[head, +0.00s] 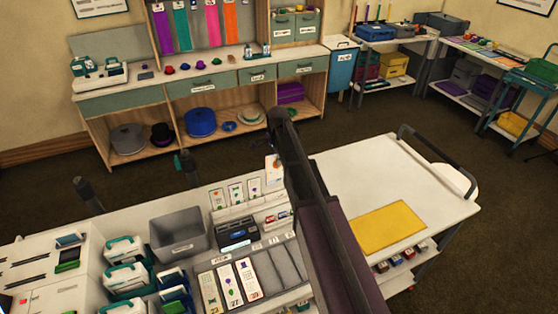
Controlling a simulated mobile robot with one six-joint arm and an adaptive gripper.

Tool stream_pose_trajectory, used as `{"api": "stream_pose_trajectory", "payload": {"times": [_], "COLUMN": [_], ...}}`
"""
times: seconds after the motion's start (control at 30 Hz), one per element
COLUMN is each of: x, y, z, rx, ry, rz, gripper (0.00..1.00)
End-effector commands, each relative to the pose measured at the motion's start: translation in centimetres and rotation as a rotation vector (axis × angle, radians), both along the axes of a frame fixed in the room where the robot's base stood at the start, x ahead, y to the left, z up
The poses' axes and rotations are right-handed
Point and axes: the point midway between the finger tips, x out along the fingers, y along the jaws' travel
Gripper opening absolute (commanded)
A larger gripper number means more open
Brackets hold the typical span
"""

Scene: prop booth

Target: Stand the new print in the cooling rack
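My dark arm reaches from the bottom edge up to its wrist end (281,116) above the white work counter. Several printed cards (236,193) stand upright in that row on the counter. In front, a grey slotted holder (270,272) has several long printed cards at its left and bare grey slots at its right. Which holder is the cooling rack is unclear.
A grey bin (178,233), a dark device (237,230) and several white-and-teal devices (124,250) crowd the counter at left. A white cart (350,170) with a yellow sheet (388,228) stands right. Carpet (360,120) lies open behind, before the wooden shelving (215,95).

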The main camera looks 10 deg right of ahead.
Motion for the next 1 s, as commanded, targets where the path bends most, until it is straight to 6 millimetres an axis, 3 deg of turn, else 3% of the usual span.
{"api": "stream_pose_trajectory", "payload": {"times": [0.5,1.0], "x": [0.0,0.0], "y": [-0.1,-0.1], "z": [-3.0,-3.5], "rx": [0.0,0.0], "ry": [0.0,0.0], "rz": [-0.001,-0.002], "gripper": [0.0,0.0]}}
